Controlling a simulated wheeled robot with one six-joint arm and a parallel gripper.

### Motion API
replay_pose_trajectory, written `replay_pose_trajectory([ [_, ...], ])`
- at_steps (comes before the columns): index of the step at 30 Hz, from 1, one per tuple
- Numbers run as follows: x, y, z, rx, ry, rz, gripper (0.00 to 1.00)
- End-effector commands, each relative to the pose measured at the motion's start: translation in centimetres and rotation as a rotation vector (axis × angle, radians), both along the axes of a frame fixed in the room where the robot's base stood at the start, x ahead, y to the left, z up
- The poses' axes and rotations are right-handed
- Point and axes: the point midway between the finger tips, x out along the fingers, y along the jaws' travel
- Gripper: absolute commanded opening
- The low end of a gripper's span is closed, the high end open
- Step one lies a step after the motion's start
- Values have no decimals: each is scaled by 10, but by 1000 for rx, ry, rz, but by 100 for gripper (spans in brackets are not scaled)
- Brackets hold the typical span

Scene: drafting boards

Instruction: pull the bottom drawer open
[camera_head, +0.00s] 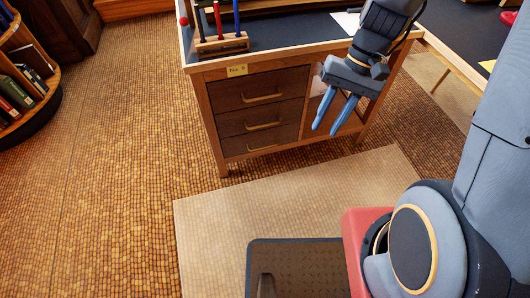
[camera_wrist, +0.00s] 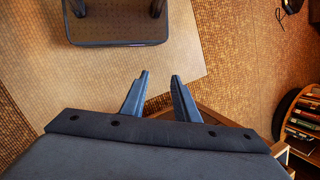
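The bottom drawer (camera_head: 240,144) looks closed, flush with those above. The fingers are apart and empty, and touch no handle. In the wrist view my gripper (camera_wrist: 160,75) also shows a gap between the fingertips, with floor behind; the drawer fronts cannot be made out there.
A pen rack (camera_head: 221,43) stands on the desk top, above a yellow label (camera_head: 237,70). A pale mat (camera_head: 215,215) lies on the floor before the desk. A round bookshelf (camera_head: 40,105) stands at far left. Floor left of the desk is clear.

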Motion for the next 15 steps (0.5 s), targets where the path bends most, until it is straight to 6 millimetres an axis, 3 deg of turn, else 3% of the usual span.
replay_pose_trajectory([
  [1, 10, 4, -29, 29, 25, -15, 28],
  [15, 84, 49, -187, 348, 176, -154, 28],
])
